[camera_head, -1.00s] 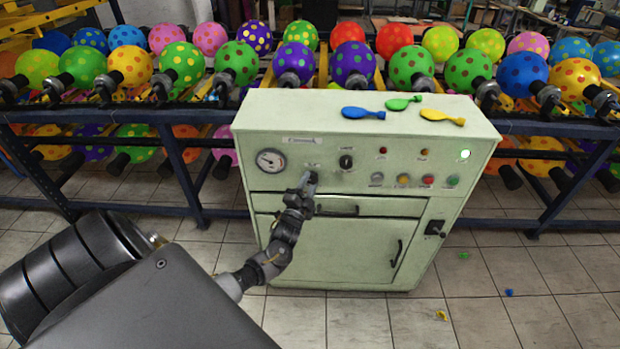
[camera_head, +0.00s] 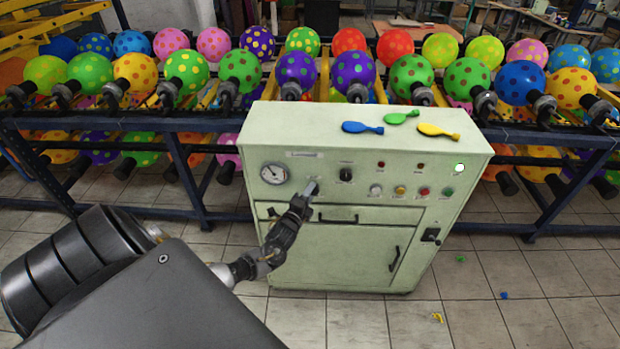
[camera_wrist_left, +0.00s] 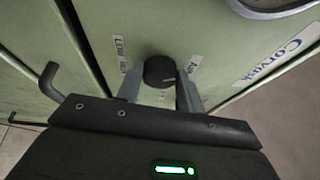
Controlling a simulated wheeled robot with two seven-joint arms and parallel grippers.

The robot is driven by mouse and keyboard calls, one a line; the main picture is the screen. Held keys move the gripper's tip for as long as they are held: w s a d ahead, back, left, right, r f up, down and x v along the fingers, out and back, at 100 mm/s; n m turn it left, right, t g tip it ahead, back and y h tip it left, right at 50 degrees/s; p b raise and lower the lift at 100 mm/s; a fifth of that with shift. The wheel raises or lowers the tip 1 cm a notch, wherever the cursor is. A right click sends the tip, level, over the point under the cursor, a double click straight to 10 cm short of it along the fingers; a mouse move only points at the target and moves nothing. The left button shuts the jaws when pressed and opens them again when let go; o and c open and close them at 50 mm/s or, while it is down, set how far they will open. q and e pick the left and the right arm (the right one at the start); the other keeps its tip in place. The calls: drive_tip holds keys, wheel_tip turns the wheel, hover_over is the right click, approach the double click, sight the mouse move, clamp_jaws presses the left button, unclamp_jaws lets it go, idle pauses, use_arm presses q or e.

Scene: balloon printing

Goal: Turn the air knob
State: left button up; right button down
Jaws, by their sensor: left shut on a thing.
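The pale green machine (camera_head: 390,140) stands in front of me with a control panel on its upper front. My left gripper (camera_head: 312,187) reaches the panel between the round gauge (camera_head: 274,173) and another black knob (camera_head: 346,175). In the left wrist view the black air knob (camera_wrist_left: 160,71) sits between the two fingertips of my left gripper (camera_wrist_left: 160,85), which is shut on it. A small label reading "Air" (camera_wrist_left: 194,63) is beside it. In the head view the gripper hides the air knob. My right gripper is not in view.
Blue (camera_head: 361,127), green (camera_head: 401,117) and yellow (camera_head: 438,130) flat balloons lie on the machine top. Lamps and coloured buttons (camera_head: 424,191) are right of the gripper; a door handle (camera_head: 338,219) is below. Racks of dotted balloons (camera_head: 354,70) stand behind. Floor at right is mostly clear.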

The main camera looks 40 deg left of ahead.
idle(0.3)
use_arm(q)
drive_tip(key=o, duration=0.9)
drive_tip(key=shift+w, duration=0.1)
drive_tip(key=shift+c, duration=0.2)
drive_tip(key=shift+o, duration=0.6)
drive_tip(key=b+v, duration=0.1)
drive_tip(key=v, duration=0.9)
drive_tip(key=shift+s+d+b, duration=0.15)
drive_tip(key=shift+s+b, duration=0.2)
drive_tip(key=shift+s, duration=0.05)
